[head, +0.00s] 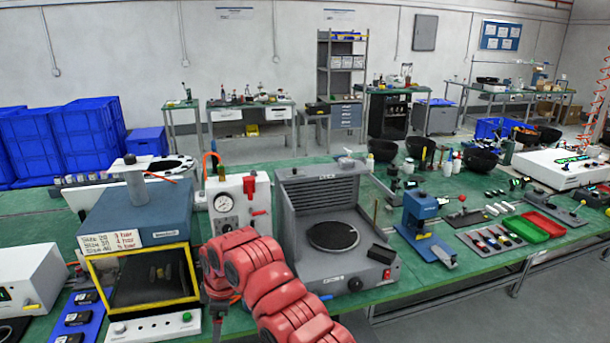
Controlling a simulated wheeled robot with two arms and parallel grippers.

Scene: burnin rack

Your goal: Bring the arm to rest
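One red, jointed arm of mine rises from the bottom edge near the middle and bends left over the front of the bench. It seems to be my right arm. Its far end turns down beside the yellow-framed box, where a dark part that may be my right gripper (217,312) shows only in part. The fingers are hidden or too small to read, so I cannot tell if they are open or hold anything. My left arm and gripper are not in view.
The green-topped bench (455,212) is crowded. The yellow-framed machine (145,275) stands left of the arm, a gauge unit (238,203) behind it, and a grey machine with a round plate (333,236) to its right. A blue press (425,225) and red and green trays (527,229) lie farther right.

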